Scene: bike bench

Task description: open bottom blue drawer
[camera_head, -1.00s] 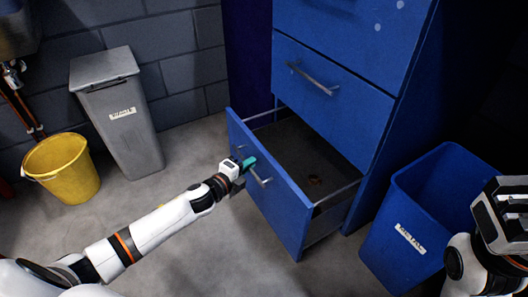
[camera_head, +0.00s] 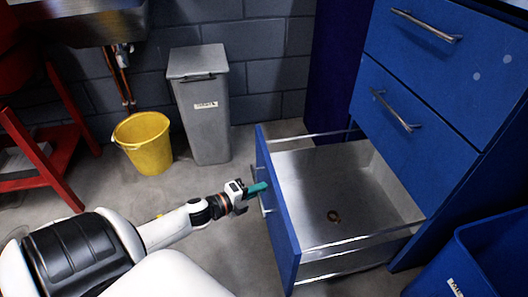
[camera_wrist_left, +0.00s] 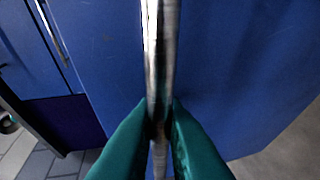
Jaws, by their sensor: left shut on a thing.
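The bottom blue drawer (camera_head: 281,222) is pulled well out of the blue cabinet (camera_head: 428,88). My left gripper (camera_head: 257,189) is at the outer face of the drawer front. In the left wrist view its teal fingers (camera_wrist_left: 160,135) are shut on the drawer's metal bar handle (camera_wrist_left: 160,60), one on each side. In the head view the handle is mostly hidden behind the drawer front and gripper. My right gripper is not in view.
A blue bin (camera_head: 490,262) stands at the right, near the cabinet. A grey lidded bin (camera_head: 203,115) and a yellow bucket (camera_head: 144,143) stand by the wall. A red frame (camera_head: 40,150) is at the left. Floor left of the drawer is clear.

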